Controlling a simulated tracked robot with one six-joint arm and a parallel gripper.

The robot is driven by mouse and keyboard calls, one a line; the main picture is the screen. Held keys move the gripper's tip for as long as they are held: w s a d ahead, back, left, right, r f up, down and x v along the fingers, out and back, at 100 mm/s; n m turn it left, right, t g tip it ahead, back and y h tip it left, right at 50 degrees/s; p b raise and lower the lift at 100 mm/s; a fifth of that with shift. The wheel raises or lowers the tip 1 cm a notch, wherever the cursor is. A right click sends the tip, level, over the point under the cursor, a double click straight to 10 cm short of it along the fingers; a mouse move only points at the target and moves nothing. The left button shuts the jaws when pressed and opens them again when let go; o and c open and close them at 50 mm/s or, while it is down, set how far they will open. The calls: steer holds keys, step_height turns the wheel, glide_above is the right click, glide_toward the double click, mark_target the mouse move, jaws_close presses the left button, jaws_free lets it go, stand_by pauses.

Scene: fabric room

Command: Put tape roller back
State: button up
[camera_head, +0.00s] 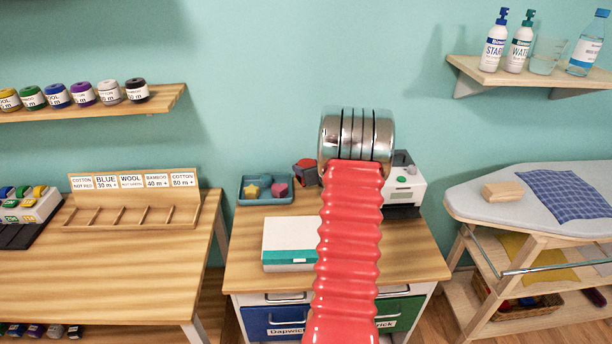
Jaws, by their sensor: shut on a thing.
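My own red ribbed arm rises through the middle of the view and ends in a shiny metal joint. The jaws of my gripper do not show; the arm and joint hide what lies behind them. A small dark grey and red thing (305,172) shows just left of the arm, between a blue-grey tray and the arm. It may be the tape roller, but it is partly covered and too small to be sure. I cannot tell whether it rests on the desk or is held.
The wooden desk (245,262) bears the tray (242,191) of small shapes, a white-teal box (289,241) and a white machine (406,182). A spool rack (133,218) stands on the left table. An ironing board (540,216) stands right, below a bottle shelf (500,72).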

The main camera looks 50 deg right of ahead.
steer(key=shift+f, duration=1.55)
steer(key=o, duration=1.2)
steer(key=shift+f, duration=0.1)
steer(key=shift+s+a+r, duration=0.1)
steer(key=shift+s+r, duration=0.1)
steer(key=shift+r, duration=0.05)
steer(key=v, duration=1.1)
steer(key=shift+s+a, duration=0.15)
steer(key=shift+s, duration=0.05)
